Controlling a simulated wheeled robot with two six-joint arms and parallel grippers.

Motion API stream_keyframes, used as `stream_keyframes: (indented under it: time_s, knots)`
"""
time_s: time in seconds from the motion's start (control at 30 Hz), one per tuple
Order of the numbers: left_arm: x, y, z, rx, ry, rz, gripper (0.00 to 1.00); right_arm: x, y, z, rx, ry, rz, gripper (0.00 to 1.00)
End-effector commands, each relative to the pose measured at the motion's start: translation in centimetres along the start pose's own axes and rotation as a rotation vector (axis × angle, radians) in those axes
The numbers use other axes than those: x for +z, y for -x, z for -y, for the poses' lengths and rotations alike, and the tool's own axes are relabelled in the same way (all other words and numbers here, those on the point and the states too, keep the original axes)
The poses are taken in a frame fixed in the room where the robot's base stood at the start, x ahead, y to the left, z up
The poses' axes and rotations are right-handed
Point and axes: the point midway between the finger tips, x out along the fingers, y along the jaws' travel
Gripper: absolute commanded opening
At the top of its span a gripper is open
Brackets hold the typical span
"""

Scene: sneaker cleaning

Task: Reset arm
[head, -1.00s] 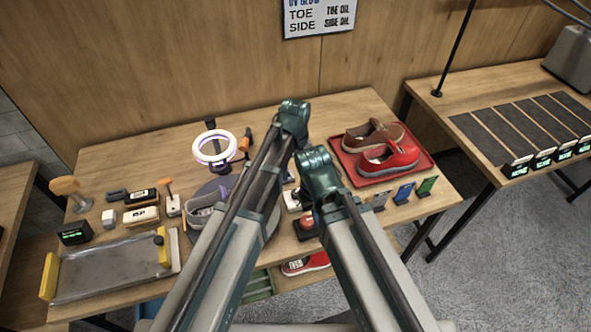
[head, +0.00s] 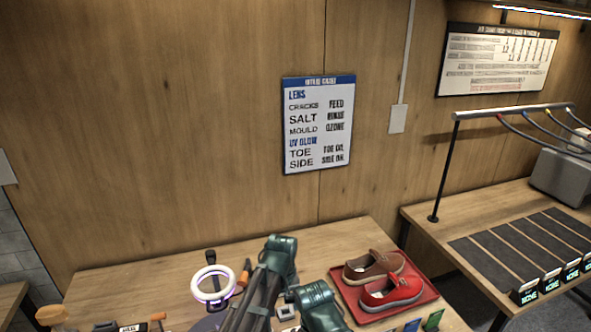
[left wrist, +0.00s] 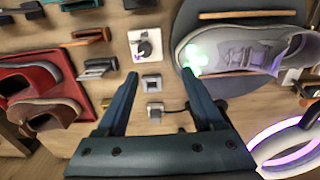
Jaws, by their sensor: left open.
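My left gripper (left wrist: 160,78) is open in the left wrist view, its two dark fingers apart with nothing between them, above the wooden table. A grey sneaker (left wrist: 240,53) lies on a dark round disc (left wrist: 212,92) to the right of the fingers, with a green glow at one end. In the head view my two arms rise from the bottom edge, and only their teal joints and upper links show. I cannot make out the right gripper there.
A red tray (head: 421,299) holds a brown shoe (head: 373,266) and a red shoe (head: 392,291). A ring lamp (head: 211,271) stands left of my arms. The intake chart (head: 319,125) hangs on the wall. A side table (head: 482,218) with dark strips is at right.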

Motion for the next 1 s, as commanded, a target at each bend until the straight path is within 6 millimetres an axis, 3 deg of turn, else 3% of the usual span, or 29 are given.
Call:
stream_keyframes:
  time_s: [0.03, 0.2, 0.4, 0.63, 1.0]
  knots:
    - [0.8, 0.0, 2.4, 0.002, -0.021, -0.005, 0.69, 0.0, 0.0, 0.0, 0.000, 0.000, 0.000, 0.00]
    - [2.0, 0.1, 8.0, 0.008, -0.130, -0.024, 0.69, 0.0, 0.0, 0.0, 0.000, 0.000, 0.000, 0.00]
    - [3.5, 0.1, 12.6, 0.009, -0.231, -0.043, 0.69, 0.0, 0.0, 0.0, 0.000, 0.000, 0.000, 0.00]
    - [5.3, 0.2, 16.6, 0.006, -0.322, -0.061, 0.69, 0.0, 0.0, 0.0, 0.000, 0.000, 0.000, 0.00]
    - [8.5, -2.3, 11.8, -0.039, -0.466, -0.014, 0.69, -0.1, -2.5, 0.2, 0.000, 0.000, 0.000, 0.00]
